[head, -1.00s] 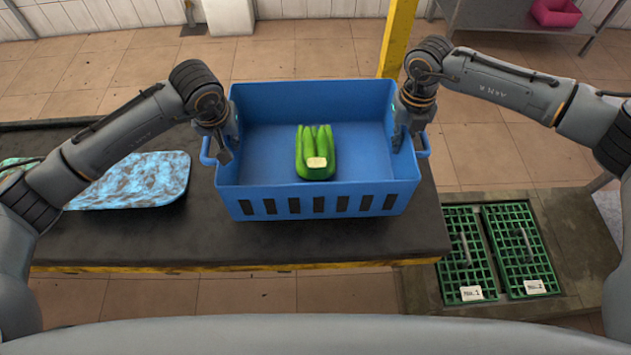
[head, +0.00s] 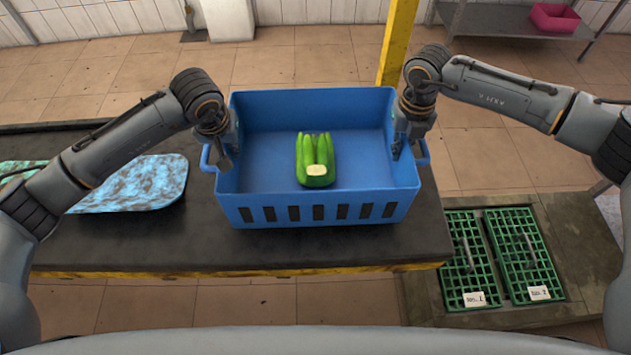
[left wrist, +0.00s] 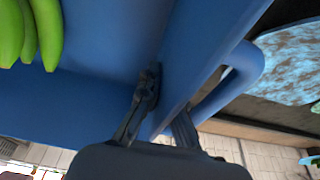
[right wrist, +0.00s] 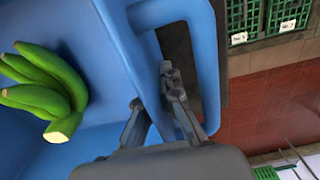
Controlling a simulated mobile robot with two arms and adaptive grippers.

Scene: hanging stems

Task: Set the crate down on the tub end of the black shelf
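The blue crate (head: 318,207) holds green bananas (head: 316,162) and sits over the right part of the black surface (head: 120,238). I cannot tell whether its underside touches that surface. My left gripper (head: 224,150) is at the crate's left wall, with one finger inside and one outside; the left wrist view shows the fingers (left wrist: 165,115) closed on the wall. My right gripper (head: 402,140) is at the right wall in the same way; the right wrist view shows its fingers (right wrist: 157,110) straddling the rim. A pink tub (head: 553,18) stands on a grey metal shelf (head: 490,20) at the back right.
A blue marbled slab (head: 140,185) lies on the black surface left of the crate. A yellow post (head: 398,45) rises behind the crate. Green grates (head: 466,260) labelled with cards lie lower right. A white bin (head: 228,20) stands at the back.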

